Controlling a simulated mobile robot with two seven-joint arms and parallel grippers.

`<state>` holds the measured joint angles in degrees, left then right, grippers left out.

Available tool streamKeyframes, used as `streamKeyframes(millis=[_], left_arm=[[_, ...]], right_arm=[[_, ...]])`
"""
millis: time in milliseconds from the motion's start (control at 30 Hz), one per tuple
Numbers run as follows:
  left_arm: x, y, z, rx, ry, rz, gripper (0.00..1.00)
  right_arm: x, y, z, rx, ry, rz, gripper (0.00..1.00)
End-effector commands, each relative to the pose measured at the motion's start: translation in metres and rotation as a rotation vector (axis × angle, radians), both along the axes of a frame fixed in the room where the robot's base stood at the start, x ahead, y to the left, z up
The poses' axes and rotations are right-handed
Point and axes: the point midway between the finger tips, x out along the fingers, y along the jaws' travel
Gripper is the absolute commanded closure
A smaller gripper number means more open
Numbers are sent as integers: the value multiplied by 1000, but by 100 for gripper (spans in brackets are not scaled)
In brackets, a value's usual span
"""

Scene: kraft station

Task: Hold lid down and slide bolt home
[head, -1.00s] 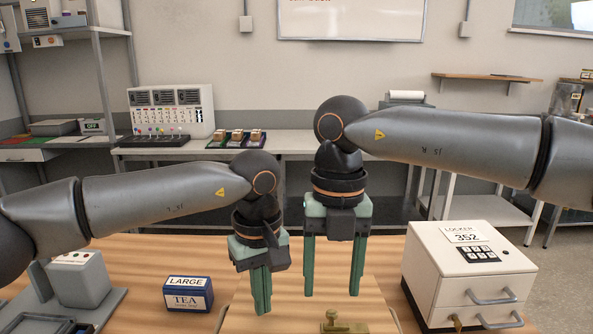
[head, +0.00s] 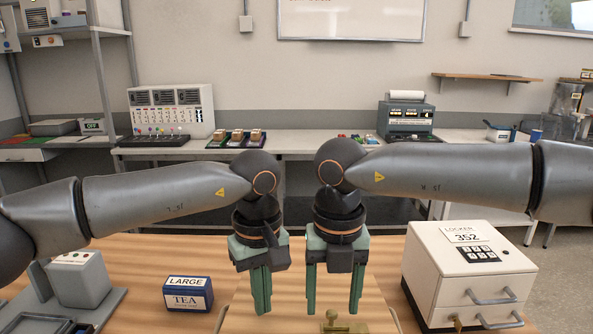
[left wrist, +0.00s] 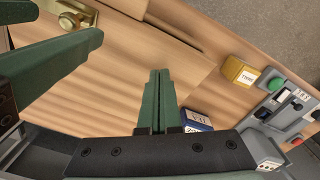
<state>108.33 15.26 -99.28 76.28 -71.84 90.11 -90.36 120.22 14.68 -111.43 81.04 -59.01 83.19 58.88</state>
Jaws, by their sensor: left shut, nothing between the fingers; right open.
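The pale wooden lid (head: 285,325) is at the bottom edge of the head view, partly cut off; it also shows in the left wrist view (left wrist: 190,75). The brass bolt (head: 343,326) with its knob sits at the lid's right part and shows at the top left of the left wrist view (left wrist: 72,17). My left gripper (head: 262,312) is shut and empty, pointing down over the lid, left of the bolt. I cannot tell whether its tips touch the wood. My right gripper (head: 333,311) is open, its fingers pointing down apart, just above and around the bolt's knob in the picture.
A blue and white tea box (head: 188,295) stands left of the lid. A white locker box (head: 465,275) with drawer handles stands at the right. A grey device (head: 78,280) is at the far left. A yellow box (left wrist: 240,72) shows in the left wrist view.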

Motion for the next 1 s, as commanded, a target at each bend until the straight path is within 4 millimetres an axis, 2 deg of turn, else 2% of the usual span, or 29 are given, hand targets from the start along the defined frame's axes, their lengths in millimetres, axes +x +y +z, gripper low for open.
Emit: streamKeyframes(millis=[533,1000], left_arm=[[0,0,0,0,0,0,100],[0,0,-12,0,1,1,100]], right_arm=[[0,0,0,0,0,0,35],[0,0,0,0,0,0,35]])
